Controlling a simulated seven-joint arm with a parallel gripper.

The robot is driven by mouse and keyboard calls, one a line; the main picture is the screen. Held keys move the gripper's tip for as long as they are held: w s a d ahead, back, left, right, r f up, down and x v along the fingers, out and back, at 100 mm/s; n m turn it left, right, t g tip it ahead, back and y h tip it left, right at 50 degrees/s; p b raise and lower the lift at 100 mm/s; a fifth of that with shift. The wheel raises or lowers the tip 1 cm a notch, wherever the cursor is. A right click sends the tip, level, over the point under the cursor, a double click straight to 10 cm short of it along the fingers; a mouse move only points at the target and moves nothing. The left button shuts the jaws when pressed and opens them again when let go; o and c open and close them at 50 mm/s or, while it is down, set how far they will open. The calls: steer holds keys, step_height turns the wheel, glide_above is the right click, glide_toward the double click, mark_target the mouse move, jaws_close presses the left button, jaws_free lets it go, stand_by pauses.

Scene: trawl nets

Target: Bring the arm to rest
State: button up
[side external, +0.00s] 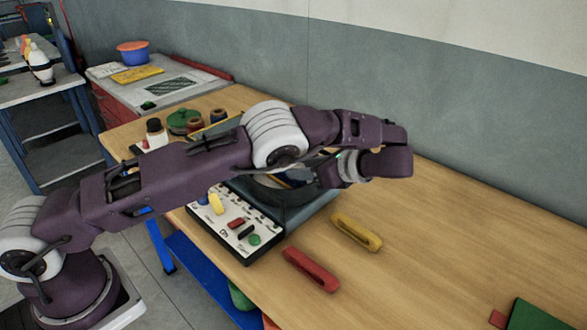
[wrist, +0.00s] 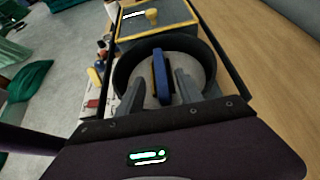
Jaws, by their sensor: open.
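My arm reaches over the wooden table, and my gripper (wrist: 157,88) is open. In the wrist view its two grey fingers stand on either side of a blue upright bar (wrist: 160,75), with a gap visible at each side. The bar is inside a round black-walled container (wrist: 121,70) with a pale inner floor. In the side view the container (side external: 283,196) is partly hidden behind my arm, and the fingers are hard to make out there.
A white board (side external: 228,231) with small coloured pieces lies beside the container. A yellow handle (side external: 356,232) and a red handle (side external: 311,269) lie on the table (side external: 430,260). A yellow-edged box (wrist: 158,28) with a yellow knob stands beyond the container. Jars (side external: 156,133) stand at the back left.

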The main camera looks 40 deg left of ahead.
steer(key=shift+d+r, duration=0.2)
steer(key=shift+d, duration=0.15)
steer(key=s+a+r+n+t+h, duration=0.1)
steer(key=s+a+r+n+h, duration=0.1)
steer(key=s+r+n+h, duration=0.45)
steer(key=s+a+r+n+h, duration=0.2)
steer(key=s+r+n, duration=0.2)
steer(key=s+r, duration=0.6)
steer(key=s+d+n+t+h, duration=0.2)
steer(key=s+n, duration=0.1)
steer(key=s, duration=0.6)
steer(key=s+d+n+t+h, duration=0.1)
steer(key=s+n, duration=0.3)
steer(key=s, duration=0.5)
steer(key=shift+d+t+h, duration=0.35)
steer(key=shift+d+t, duration=0.35)
steer(key=shift+t, duration=0.1)
